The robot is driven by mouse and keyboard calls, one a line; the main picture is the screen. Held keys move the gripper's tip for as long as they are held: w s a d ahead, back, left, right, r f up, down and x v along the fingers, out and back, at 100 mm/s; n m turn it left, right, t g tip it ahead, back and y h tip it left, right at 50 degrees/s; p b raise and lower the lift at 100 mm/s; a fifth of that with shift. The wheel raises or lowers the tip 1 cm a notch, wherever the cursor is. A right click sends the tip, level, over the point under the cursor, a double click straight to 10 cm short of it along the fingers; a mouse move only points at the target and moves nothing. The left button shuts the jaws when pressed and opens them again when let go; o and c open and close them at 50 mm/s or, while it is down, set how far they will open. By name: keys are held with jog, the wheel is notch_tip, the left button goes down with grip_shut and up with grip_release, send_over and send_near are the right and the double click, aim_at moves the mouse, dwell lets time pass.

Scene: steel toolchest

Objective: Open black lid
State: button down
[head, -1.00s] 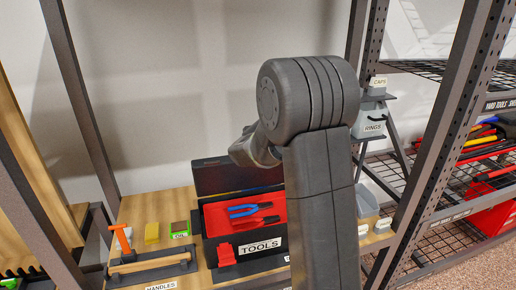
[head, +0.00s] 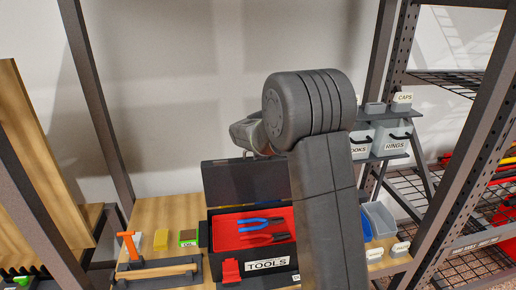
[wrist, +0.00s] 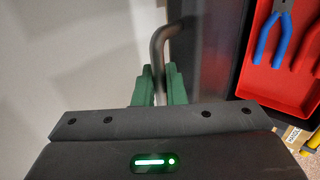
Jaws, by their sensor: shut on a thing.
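The black lid (head: 228,185) of the toolbox stands raised at the back of the black toolbox (head: 284,252) labelled TOOLS. The box is open and shows its red tray (head: 226,234) with blue and red pliers. In the wrist view the lid (wrist: 210,62) is a dark panel left of the red tray. My gripper (wrist: 160,88) has its green fingers shut on the lid's bent grey handle (wrist: 159,42).
An orange-handled tool (head: 129,243), a yellow block (head: 161,239) and a green box (head: 188,238) sit left of the toolbox. Dark rack posts flank the shelf. Bare wall lies behind the lid.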

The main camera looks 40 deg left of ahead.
dwell(0.4)
jog(key=c, duration=1.9)
grip_release()
jog(key=shift+w, duration=0.1)
jog(key=b+v, duration=0.3)
jog(key=v, duration=1.1)
jog(key=shift+a+f, duration=0.1)
jog(key=p+x, duration=0.3)
jog(key=x, duration=1)
jog(key=shift+w+a+f, duration=0.15)
jog(key=shift+a+f, duration=0.05)
jog(key=shift+f, duration=0.1)
jog(key=shift+d, duration=0.1)
